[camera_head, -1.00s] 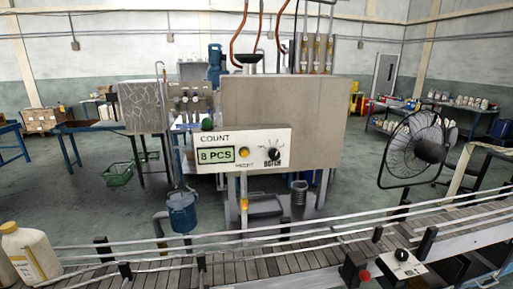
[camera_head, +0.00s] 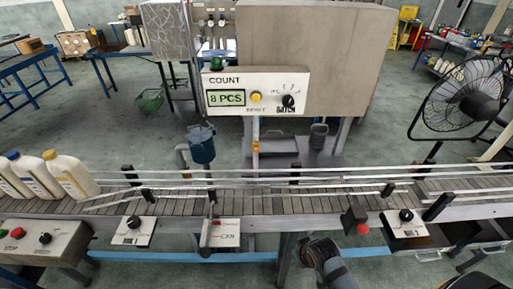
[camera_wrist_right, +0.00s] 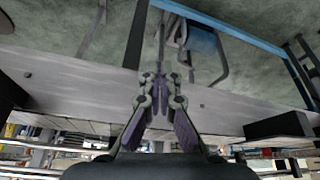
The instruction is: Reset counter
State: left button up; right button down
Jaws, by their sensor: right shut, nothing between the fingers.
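The white counter panel (camera_head: 275,83) is on the front of the grey metal machine. Its green display (camera_head: 227,98) reads 8 PCS under the word COUNT. A yellow round button (camera_head: 256,97) sits right of the display, with a small label below it. A black batch knob (camera_head: 288,101) is further right. My right gripper (camera_wrist_right: 160,80) shows in the right wrist view, its fingers together and empty. A dark part of my arm (camera_head: 328,266) shows at the bottom of the head view, well below the panel. My left gripper is not in view.
A slatted conveyor (camera_head: 260,203) with metal rails crosses between me and the machine. Several white bottles (camera_head: 68,176) stand at its left. A red button (camera_head: 362,228) and small control boxes line its near side. A black fan (camera_head: 466,95) stands at right.

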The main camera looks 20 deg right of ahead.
aim_at(256, 98)
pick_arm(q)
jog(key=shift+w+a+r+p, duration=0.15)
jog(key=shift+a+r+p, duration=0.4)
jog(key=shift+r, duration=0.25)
pick_arm(e)
jog(key=w+a+r+m+t+y, duration=0.2)
jog(key=w+r+t+y, duration=0.1)
jog(key=r, duration=1.1)
jog(key=w+a+r+m+t+y, duration=0.2)
jog(key=w+r+t, duration=0.4)
jog(key=r, duration=0.8)
jog(key=w+a+r+m+t+y, duration=0.2)
jog(key=w+a+r+t+y, duration=0.2)
jog(key=r, duration=1)
jog(key=w, duration=0.3)
jog(key=shift+w+r+t+y, duration=0.15)
jog(key=shift+t+y, duration=0.15)
jog(key=shift+y, duration=0.1)
jog(key=shift+w+a, duration=0.1)
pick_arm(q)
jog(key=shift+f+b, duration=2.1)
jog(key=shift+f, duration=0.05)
pick_arm(e)
jog(key=shift+w+d, duration=0.4)
jog(key=shift+w, duration=1)
jog(key=shift+w+d, duration=0.4)
jog(key=shift+w, duration=1)
jog(key=shift+w+d, duration=0.4)
jog(key=shift+w, duration=1)
